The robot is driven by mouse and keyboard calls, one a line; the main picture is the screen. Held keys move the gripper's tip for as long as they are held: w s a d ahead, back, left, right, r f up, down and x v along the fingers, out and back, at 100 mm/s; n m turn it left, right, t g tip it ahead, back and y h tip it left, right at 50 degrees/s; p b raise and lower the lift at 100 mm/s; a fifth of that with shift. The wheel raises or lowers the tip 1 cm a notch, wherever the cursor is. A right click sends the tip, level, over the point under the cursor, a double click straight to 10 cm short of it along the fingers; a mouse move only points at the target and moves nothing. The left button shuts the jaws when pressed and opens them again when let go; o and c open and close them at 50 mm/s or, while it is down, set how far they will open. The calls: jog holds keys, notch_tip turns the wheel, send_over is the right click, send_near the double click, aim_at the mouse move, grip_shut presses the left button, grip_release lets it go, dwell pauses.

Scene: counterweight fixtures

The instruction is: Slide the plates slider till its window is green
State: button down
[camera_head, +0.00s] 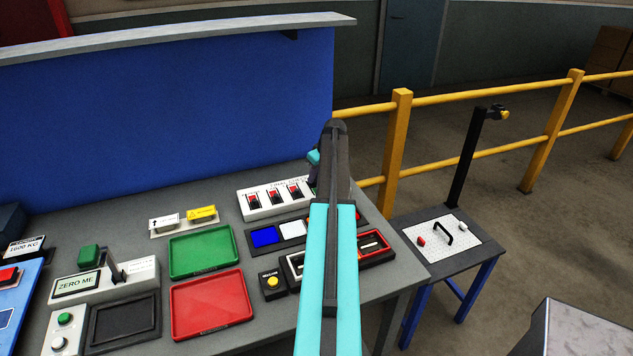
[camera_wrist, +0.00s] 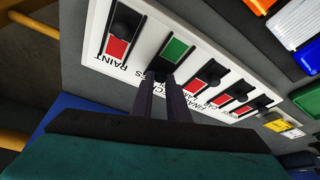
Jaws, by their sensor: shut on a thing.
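A white slider panel (camera_head: 270,212) sits on the grey bench. It also fills the upper middle of the wrist view (camera_wrist: 137,58), turned about, with several sliders in a row. My gripper (camera_wrist: 161,78) is shut on the knob of the second slider from the left in that view; the fingers hide the knob. That slider's window (camera_wrist: 175,50) is green. Its label is partly covered by the fingers and I cannot read it fully. The leftmost slider's window (camera_wrist: 116,47) and the other windows to the right are red. In the head view my arm hides the gripped slider.
A block with blue (camera_head: 264,236) and white squares and a box with a yellow button (camera_head: 272,283) are near my arm. A yellow railing (camera_head: 395,150) stands right of the bench.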

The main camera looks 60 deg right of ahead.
jog(key=shift+w+d, duration=0.15)
jog(key=shift+w, duration=0.1)
jog(key=c, duration=1.7)
grip_release()
jog(key=shift+w, duration=0.1)
jog(key=shift+s+r+b, duration=0.4)
jog(key=shift+r, duration=0.25)
jog(key=shift+b+v, duration=1.95)
jog(key=shift+v, duration=4.25)
